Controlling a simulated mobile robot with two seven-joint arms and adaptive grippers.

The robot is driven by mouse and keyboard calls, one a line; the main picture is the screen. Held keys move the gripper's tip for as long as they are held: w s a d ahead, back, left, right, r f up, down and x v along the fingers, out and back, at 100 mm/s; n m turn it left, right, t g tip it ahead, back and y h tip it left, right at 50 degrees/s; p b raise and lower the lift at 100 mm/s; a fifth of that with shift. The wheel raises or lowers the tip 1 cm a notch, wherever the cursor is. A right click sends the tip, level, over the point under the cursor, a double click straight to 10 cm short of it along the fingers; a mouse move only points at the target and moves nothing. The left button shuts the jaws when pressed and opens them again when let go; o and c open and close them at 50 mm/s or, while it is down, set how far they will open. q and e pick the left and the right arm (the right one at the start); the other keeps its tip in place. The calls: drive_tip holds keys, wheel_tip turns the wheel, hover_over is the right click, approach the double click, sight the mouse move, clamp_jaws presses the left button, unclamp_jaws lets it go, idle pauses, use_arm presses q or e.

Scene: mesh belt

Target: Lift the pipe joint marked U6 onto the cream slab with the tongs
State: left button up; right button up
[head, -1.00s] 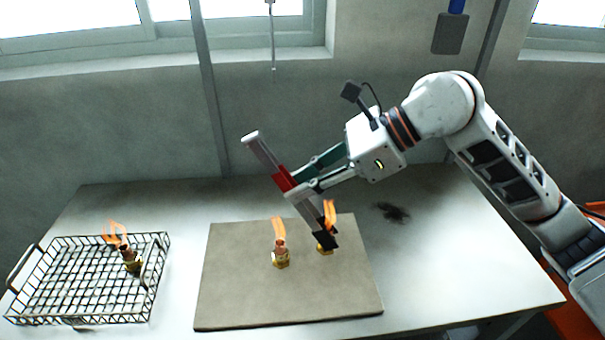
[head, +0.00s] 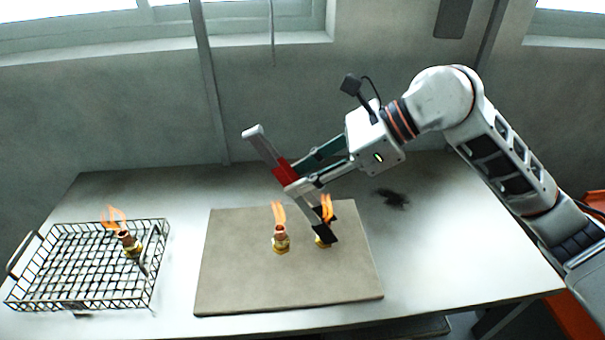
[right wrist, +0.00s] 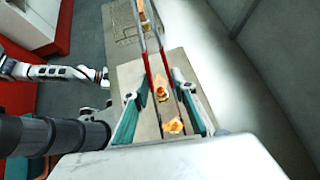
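My right gripper (head: 298,177) is shut on the tongs (head: 262,146), which have grey arms, red grips and dark tips. The tongs slant down to the right, their tips at the right-hand pipe joint (head: 321,242) on the cream slab (head: 235,290). That joint is brass with a flame above and partly hidden by the tips; I cannot tell whether they squeeze it. A second flaming joint (head: 281,241) stands left of it. A third (head: 130,246) is in the wire basket. No marking is legible. In the right wrist view, my left arm shows, its gripper (right wrist: 103,77) too small to read.
The wire basket (head: 152,296) stands at the table's left end, with a gap between it and the slab. The table (head: 450,250) is clear right of the slab, apart from a dark scorch mark (head: 393,197). A wall stands behind.

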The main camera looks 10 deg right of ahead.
drive_tip(key=shift+r, duration=0.15)
wheel_tip(320, 180, up, 10)
drive_tip(key=p, duration=0.3)
idle(0.4)
